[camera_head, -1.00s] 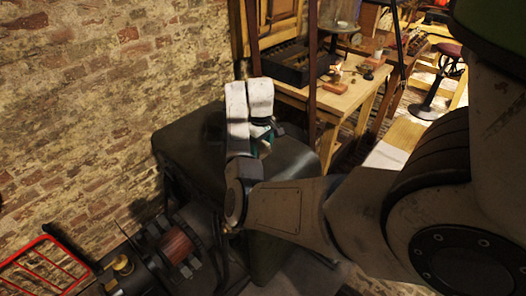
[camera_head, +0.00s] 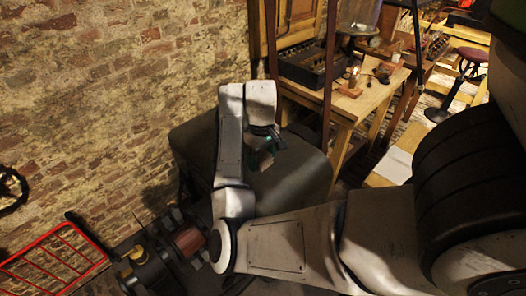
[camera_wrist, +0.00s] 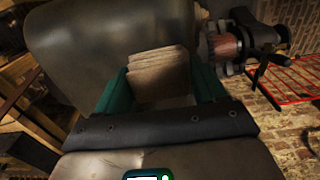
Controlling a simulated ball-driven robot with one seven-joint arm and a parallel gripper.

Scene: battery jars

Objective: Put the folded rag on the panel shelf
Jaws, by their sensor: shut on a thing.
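The folded rag (camera_wrist: 158,72) is a beige, layered cloth in the middle of the wrist view. My gripper (camera_wrist: 161,88) has its green fingers shut on it, one on each side. The gripper is over or in front of a dark, round-topped casing (camera_head: 302,172); the exact gap is unclear. I cannot identify the panel shelf in either view.
A machine with a copper-coloured coil (camera_head: 188,240) stands left of the casing, near a brick wall (camera_head: 100,90). A red metal frame (camera_head: 55,262) is at lower left. A wooden workbench (camera_head: 345,103) with a dark tray (camera_head: 312,70) stands at the back right.

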